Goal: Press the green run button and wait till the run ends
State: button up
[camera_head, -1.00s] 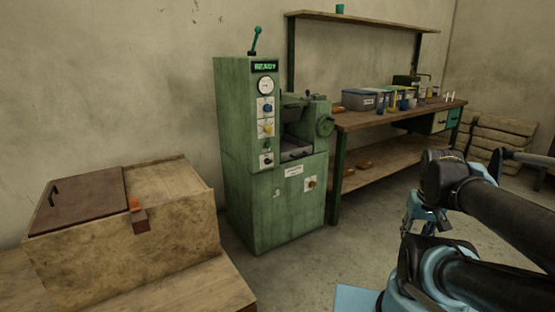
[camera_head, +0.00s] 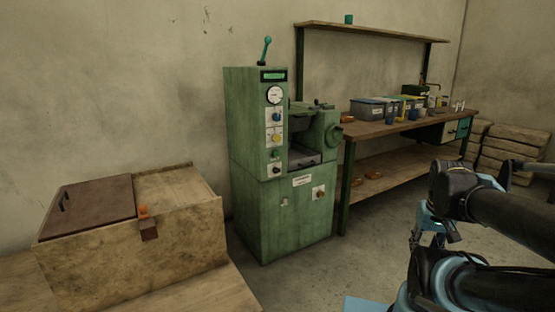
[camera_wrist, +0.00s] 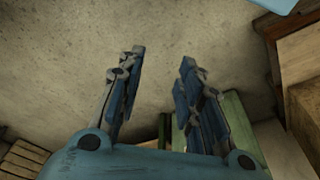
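The green machine cabinet (camera_head: 268,165) stands against the wall in the middle of the head view. Its narrow front panel carries a lit green display (camera_head: 274,76), a white dial (camera_head: 274,95), a blue knob, a yellow knob and a dark knob. A small green button (camera_head: 276,153) sits between the yellow and dark knobs; it is too small to see whether it is pressed. The display text is not legible now. My gripper (camera_wrist: 162,57) is open and empty in the wrist view, its two blue fingers apart. It is well away from the panel.
A wooden box with a brown lid (camera_head: 88,205) stands at the left. A workbench (camera_head: 400,129) with bins and cups stands right of the machine, under a shelf (camera_head: 370,30). Stacked sacks (camera_head: 510,150) lie at the far right. Some floor before the machine is clear.

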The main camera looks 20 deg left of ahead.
jog(key=shift+c, duration=0.5)
grip_shut()
dwell(0.8)
